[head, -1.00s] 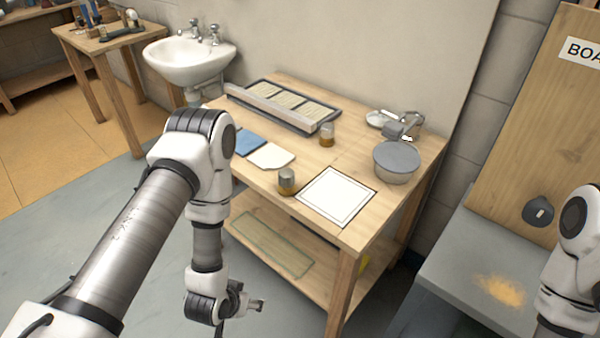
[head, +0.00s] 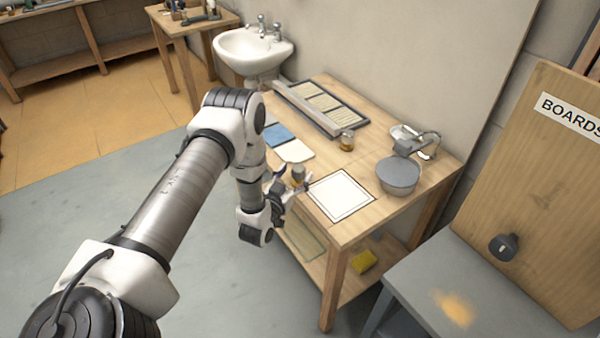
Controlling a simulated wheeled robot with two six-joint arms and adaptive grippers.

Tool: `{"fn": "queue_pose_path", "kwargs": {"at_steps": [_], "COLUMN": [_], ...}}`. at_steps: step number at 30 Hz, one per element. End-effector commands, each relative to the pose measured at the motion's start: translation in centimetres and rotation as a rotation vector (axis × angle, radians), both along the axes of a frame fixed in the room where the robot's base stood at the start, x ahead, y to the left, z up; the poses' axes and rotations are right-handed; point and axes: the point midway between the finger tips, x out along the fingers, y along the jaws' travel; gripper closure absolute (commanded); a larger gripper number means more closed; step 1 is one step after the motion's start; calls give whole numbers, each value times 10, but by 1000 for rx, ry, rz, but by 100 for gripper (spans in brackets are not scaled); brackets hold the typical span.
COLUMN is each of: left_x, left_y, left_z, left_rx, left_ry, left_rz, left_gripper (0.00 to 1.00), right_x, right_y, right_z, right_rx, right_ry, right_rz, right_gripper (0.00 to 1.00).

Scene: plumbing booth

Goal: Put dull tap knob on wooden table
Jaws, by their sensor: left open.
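Two small round knob-like pieces with brassy bases stand on the near wooden workbench (head: 384,222). The nearer knob (head: 298,174) looks greyer and stands just left of a white square sheet. The other knob (head: 347,141) is farther back. Which one is the dull one is too small to tell for sure. My left gripper (head: 291,187) is open at the bench's front-left edge, its fingers close beside the nearer knob and partly overlapping it in the picture. I cannot tell whether they touch. A second wooden table (head: 172,24) stands beyond the sink. My right gripper is out of view.
A white framed sheet (head: 341,196), a grey lidded pot (head: 398,175), blue and white cloths (head: 280,134) and a sample tray (head: 322,108) take up the bench top. A white sink (head: 252,50) hangs behind. A grey bench (head: 440,290) stands at the right.

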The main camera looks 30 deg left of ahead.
Motion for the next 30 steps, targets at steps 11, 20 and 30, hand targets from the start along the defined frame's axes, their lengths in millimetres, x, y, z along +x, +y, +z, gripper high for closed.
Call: {"fn": "queue_pose_path", "kwargs": {"at_steps": [11, 20, 30], "left_x": [24, 24, 23], "left_y": [3, 3, 3], "left_z": [0, 0, 5], "left_rx": [-1, -1, -2], "left_ry": [2, 2, 2], "left_rz": [0, 0, 0], "left_gripper": [28, 97, 100], "right_x": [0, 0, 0], "right_y": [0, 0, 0], "right_z": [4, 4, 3], "right_rx": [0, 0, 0], "right_ry": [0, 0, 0], "right_rz": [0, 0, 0], "right_gripper": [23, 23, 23]}}
